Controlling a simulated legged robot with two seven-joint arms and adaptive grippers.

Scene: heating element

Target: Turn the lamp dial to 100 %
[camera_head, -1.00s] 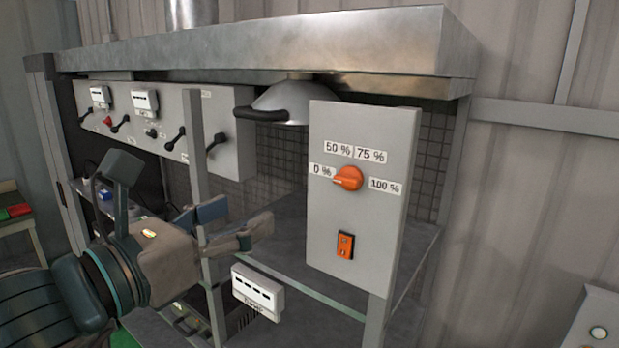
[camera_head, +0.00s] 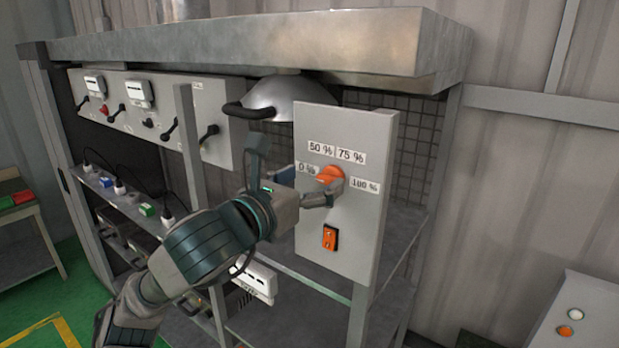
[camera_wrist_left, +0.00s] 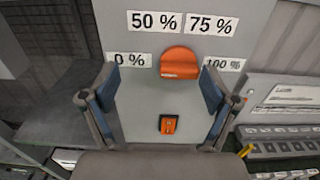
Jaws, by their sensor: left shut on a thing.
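The orange lamp dial (camera_head: 329,173) is on a grey upright panel (camera_head: 362,225), among labels for 0 %, 50 %, 75 % and 100 %. The 100 % label (camera_head: 364,186) is right of the dial. In the wrist view the dial (camera_wrist_left: 180,63) lies between my two blue-padded fingers, its grip bar roughly level; I cannot tell which label it points to. My left gripper (camera_head: 318,184) is at the dial, one finger on each side, and is shut on it. Finger contact is hard to make out. My right gripper is not in view.
An orange rocker switch (camera_head: 330,238) sits below the dial. A domed metal lamp (camera_head: 275,100) with a black handle hangs behind the panel. A metal post (camera_head: 190,145) stands left of my gripper. A white meter (camera_head: 254,278) is below my arm.

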